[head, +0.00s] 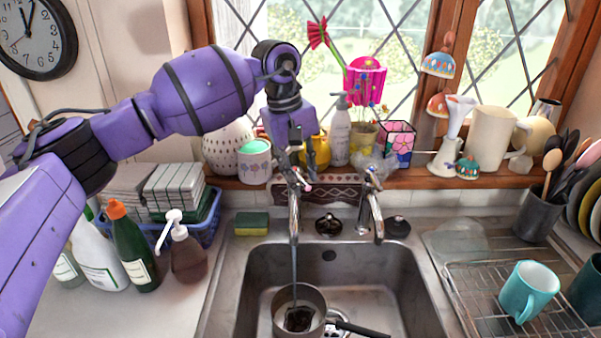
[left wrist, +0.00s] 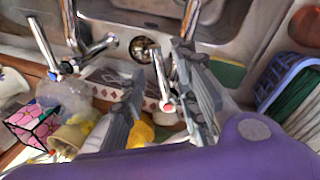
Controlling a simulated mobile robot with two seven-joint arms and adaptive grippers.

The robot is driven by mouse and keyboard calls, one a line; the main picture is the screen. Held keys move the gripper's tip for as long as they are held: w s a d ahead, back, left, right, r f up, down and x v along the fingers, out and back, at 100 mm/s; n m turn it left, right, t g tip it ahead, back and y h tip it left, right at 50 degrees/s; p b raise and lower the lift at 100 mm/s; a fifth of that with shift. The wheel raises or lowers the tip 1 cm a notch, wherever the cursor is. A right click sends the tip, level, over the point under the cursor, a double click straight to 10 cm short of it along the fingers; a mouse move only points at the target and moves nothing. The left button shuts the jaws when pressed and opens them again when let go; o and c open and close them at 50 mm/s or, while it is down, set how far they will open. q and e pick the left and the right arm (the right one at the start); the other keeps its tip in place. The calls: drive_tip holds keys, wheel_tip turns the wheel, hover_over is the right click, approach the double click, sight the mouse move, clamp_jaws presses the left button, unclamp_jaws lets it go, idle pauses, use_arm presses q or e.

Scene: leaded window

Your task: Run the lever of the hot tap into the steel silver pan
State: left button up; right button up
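The hot tap (head: 294,215), with a red-tipped lever, is the left of two taps behind the sink. A thin stream of water falls from its spout into the steel silver pan (head: 279,314), which stands in the basin with its dark handle to the right. My left gripper (head: 293,172) is just above and behind the hot tap, at the lever. In the left wrist view the red-tipped lever (left wrist: 167,106) shows between the two separated fingers of this gripper (left wrist: 160,100). I cannot tell whether a finger touches the lever. My right gripper is not in view.
The other tap (head: 373,212), blue-marked, stands to the right. A sponge (head: 251,223) lies at the sink's left rim. Bottles (head: 133,250) stand left, and a drying rack (head: 490,305) with a mug (head: 526,290) stands right.

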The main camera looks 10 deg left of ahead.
use_arm(q)
wheel_tip(320, 180, up, 12)
drive_tip(key=s+a, duration=0.1)
drive_tip(key=a, duration=0.1)
drive_tip(key=shift+s, duration=0.2)
drive_tip(key=shift+f, duration=0.1)
idle(3.7)
